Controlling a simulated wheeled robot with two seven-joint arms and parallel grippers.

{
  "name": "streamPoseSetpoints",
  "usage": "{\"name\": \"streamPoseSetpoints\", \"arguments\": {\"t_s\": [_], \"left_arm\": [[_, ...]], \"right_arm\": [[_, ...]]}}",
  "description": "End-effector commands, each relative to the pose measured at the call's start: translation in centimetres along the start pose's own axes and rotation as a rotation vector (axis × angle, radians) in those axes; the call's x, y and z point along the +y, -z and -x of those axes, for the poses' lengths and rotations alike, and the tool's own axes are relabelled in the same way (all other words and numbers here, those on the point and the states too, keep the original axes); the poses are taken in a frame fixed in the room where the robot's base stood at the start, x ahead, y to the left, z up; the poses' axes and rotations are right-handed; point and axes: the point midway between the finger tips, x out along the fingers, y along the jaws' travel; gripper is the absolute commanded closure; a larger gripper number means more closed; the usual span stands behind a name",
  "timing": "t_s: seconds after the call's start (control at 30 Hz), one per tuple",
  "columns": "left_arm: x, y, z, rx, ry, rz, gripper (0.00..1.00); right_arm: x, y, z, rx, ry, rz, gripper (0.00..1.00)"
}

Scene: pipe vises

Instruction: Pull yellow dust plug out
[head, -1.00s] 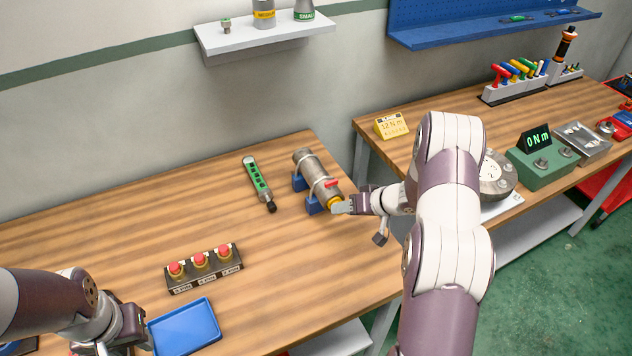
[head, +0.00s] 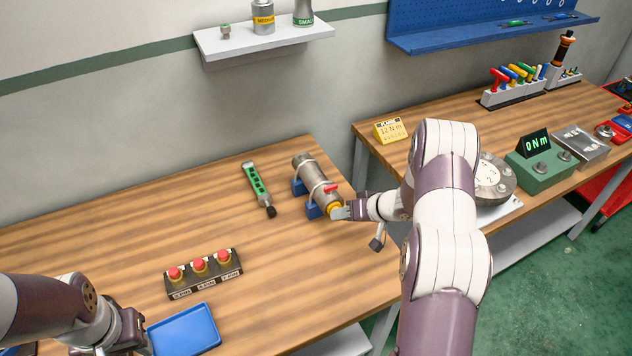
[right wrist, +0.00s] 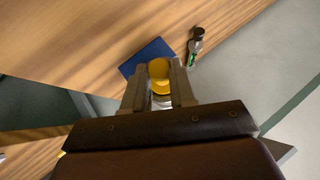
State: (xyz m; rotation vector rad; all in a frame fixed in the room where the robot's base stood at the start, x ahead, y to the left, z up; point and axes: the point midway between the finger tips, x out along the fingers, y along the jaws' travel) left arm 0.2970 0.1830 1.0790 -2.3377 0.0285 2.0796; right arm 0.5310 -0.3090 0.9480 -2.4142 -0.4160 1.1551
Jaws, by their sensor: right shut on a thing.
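The yellow dust plug (head: 334,210) sits at the near end of the grey metal pipe (head: 312,177), which lies in blue vise supports (head: 313,211). My right gripper (head: 340,212) comes in from the right and is shut on the plug. In the right wrist view the yellow plug (right wrist: 158,72) shows between the two fingers (right wrist: 160,88). The plug still appears at the pipe's end; any gap is too small to tell. My left gripper (head: 125,335) is at the lower left, partly cut off, and its fingers are unclear.
A green tool (head: 257,188) lies left of the pipe. A three-button box (head: 203,273) and a blue tray (head: 183,330) are nearer on the bench. Bench between pipe and button box is clear.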

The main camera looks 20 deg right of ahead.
Motion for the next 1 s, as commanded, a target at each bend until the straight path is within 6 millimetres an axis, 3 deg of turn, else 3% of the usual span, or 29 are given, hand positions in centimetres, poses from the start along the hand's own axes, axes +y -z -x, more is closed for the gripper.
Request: {"name": "streamPoseSetpoints", "arguments": {"t_s": [1.0], "left_arm": [[0.0, 0.2, 1.4, 0.000, 0.000, 0.000, 0.64]], "right_arm": [[-0.1, -3.0, 2.5, -0.002, 0.000, -0.001, 1.00]]}}
